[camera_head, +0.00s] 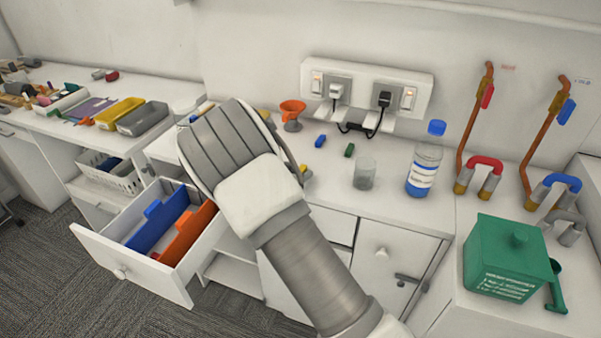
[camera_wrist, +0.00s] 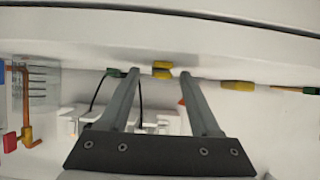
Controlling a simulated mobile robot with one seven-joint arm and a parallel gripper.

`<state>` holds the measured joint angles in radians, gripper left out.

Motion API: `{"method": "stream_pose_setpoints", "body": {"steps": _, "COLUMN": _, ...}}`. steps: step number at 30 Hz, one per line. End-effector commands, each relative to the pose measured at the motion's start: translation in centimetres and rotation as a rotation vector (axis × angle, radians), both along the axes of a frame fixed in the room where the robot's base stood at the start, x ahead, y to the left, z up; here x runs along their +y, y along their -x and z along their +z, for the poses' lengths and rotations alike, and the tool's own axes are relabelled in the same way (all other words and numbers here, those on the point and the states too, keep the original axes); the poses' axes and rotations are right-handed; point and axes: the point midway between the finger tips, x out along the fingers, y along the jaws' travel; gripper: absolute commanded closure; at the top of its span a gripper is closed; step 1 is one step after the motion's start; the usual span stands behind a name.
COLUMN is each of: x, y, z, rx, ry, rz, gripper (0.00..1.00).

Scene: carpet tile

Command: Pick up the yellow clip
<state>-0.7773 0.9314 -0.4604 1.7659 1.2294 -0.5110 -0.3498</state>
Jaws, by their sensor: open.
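The yellow clip (camera_wrist: 162,66) is small and lies on the white counter. In the wrist view it shows between the tips of my gripper (camera_wrist: 159,72). My gripper's two grey fingers are spread apart, with a gap on each side of the clip and nothing held. In the head view only a bit of yellow (camera_head: 304,169) shows at the edge of my arm, which hides the fingers and most of that spot. Whether the fingertips reach down around the clip is hard to tell.
A blue clip (camera_head: 320,141) and a green clip (camera_head: 349,150) lie on the counter near a clear glass (camera_head: 364,173) and a water bottle (camera_head: 425,160). An orange funnel (camera_head: 292,112) stands behind. An open drawer (camera_head: 150,262) juts out at left.

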Motion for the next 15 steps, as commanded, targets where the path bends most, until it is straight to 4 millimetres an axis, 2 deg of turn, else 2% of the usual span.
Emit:
{"method": "stream_pose_setpoints", "body": {"steps": 3, "x": 0.02, "y": 0.03, "z": 0.01, "rx": 0.0, "ry": 0.0, "rz": 0.0, "gripper": 0.36}}
{"method": "stream_pose_setpoints", "body": {"steps": 4, "x": 0.02, "y": 0.04, "z": 0.01, "rx": 0.0, "ry": 0.0, "rz": 0.0, "gripper": 0.4}}
{"method": "stream_pose_setpoints", "body": {"steps": 12, "x": 0.04, "y": 0.07, "z": 0.01, "rx": 0.001, "ry": 0.0, "rz": 0.0, "gripper": 0.88}}
{"method": "stream_pose_setpoints", "body": {"steps": 14, "x": 0.03, "y": 0.07, "z": 0.01, "rx": 0.001, "ry": 0.0, "rz": 0.0, "gripper": 0.99}}
{"method": "stream_pose_setpoints", "body": {"steps": 15, "x": 0.04, "y": 0.07, "z": 0.0, "rx": 0.001, "ry": 0.0, "rz": 0.0, "gripper": 1.0}}
